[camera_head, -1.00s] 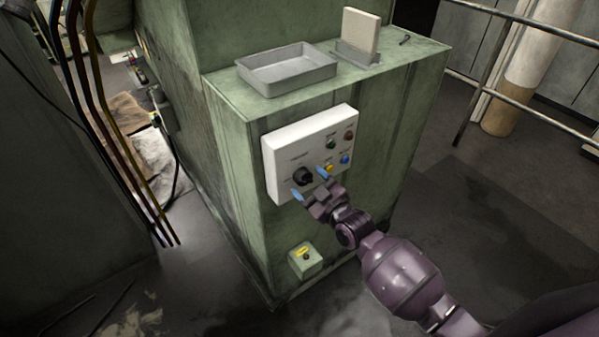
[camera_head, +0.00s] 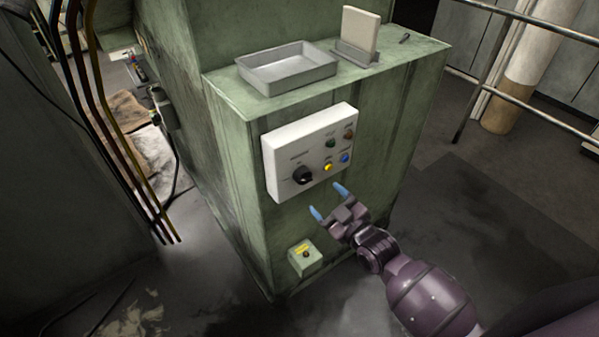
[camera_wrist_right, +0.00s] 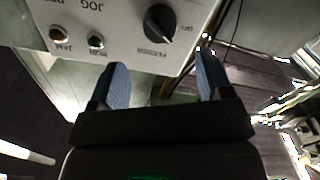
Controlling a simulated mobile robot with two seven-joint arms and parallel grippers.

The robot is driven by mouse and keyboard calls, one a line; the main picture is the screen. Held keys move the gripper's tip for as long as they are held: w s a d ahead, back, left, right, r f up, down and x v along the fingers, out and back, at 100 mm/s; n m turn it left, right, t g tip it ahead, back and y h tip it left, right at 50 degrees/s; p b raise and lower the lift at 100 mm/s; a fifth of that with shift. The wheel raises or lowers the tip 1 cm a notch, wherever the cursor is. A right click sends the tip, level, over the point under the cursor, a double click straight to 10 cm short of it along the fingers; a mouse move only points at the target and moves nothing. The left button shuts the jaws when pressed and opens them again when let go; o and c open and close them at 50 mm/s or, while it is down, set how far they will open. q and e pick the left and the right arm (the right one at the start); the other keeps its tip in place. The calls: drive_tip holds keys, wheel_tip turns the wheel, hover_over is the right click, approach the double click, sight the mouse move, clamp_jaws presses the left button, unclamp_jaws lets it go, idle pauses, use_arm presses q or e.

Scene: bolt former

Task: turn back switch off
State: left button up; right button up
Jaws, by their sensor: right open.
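The white control panel (camera_head: 308,152) is on the front of the green machine. Its black rotary switch (camera_head: 303,175) is at the lower left of the panel. In the right wrist view the switch (camera_wrist_right: 160,23) sits above the gap between my fingers, its pointer tilted, with an "OFF" label to its right. My right gripper (camera_head: 328,203) is open and empty, below and right of the switch, apart from it. It also shows in the right wrist view (camera_wrist_right: 160,88) with blue fingertips spread. My left gripper is not in view.
Yellow and blue buttons (camera_head: 345,158) and other lamps share the panel. A small green box (camera_head: 304,257) with a yellow label is low on the machine. A grey tray (camera_head: 287,70) and a card holder (camera_head: 357,52) stand on top. A railing is at the right.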

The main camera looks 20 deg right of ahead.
sight(307, 180)
drive_tip(key=w+a+n+b, duration=0.1)
drive_tip(key=w, duration=0.1)
drive_tip(key=w+a+b, duration=0.1)
drive_tip(key=w+b, duration=0.1)
drive_tip(key=w, duration=0.1)
drive_tip(key=w+a+n+b, duration=0.1)
drive_tip(key=w, duration=0.2)
drive_tip(key=shift+n, duration=0.3)
drive_tip(key=shift+s+d+m, duration=0.1)
drive_tip(key=shift+m, duration=0.5)
drive_tip(key=shift+s+r+m+p, duration=0.15)
drive_tip(key=shift+m+p, duration=0.15)
drive_tip(key=shift+m, duration=0.9)
drive_tip(key=m, duration=0.2)
drive_tip(key=shift+m, duration=1)
